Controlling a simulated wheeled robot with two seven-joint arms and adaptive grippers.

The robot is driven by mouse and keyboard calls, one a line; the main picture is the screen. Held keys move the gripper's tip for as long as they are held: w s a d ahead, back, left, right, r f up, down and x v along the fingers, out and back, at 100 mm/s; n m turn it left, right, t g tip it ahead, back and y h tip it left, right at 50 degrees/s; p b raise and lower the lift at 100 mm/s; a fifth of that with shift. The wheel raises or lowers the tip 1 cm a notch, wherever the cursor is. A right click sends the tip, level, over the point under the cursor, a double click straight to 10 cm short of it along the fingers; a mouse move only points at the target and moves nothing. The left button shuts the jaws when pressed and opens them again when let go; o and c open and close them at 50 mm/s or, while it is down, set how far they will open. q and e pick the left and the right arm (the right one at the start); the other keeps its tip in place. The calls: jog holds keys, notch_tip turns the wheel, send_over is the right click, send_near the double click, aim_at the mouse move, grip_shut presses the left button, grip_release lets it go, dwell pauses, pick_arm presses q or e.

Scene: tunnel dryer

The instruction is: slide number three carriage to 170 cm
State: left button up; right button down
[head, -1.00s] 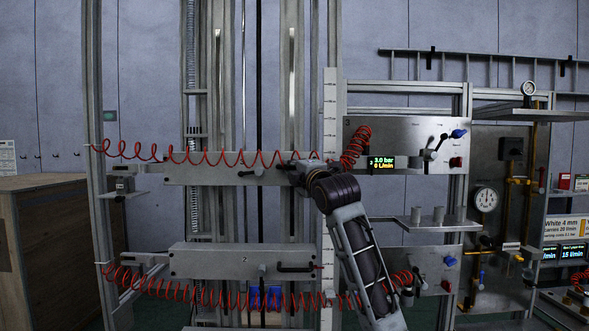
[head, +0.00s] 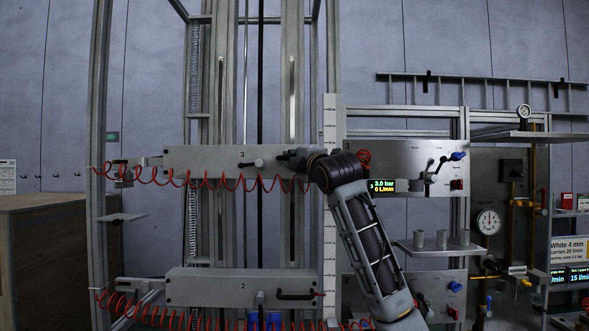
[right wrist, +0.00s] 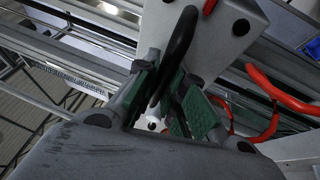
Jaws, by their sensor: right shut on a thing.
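The number three carriage (head: 205,160) is a grey horizontal box marked 3, on the upper part of the vertical frame. My right gripper (head: 290,157) is at its right end. In the right wrist view the green-padded fingers of this gripper (right wrist: 175,90) are shut around the carriage's black handle (right wrist: 180,48). A white vertical scale (head: 330,240) stands just right of the carriage; its marks are too small to read. My right wrist hides part of the scale and the carriage's right end. My left gripper is not in view.
The number two carriage (head: 210,288) is well below. A red coiled hose (head: 225,183) hangs along carriage three. A valve panel (head: 400,160) with a display reading 3.0 bar (head: 382,186) stands to the right, above a small shelf (head: 438,247). The frame above carriage three looks clear.

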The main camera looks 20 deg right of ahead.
jog(key=shift+d+r, duration=0.1)
jog(key=shift+r, duration=0.4)
jog(key=c, duration=1.5)
grip_release()
jog(key=shift+f, duration=0.15)
jog(key=shift+v, duration=6.05)
jog(key=shift+f, duration=0.15)
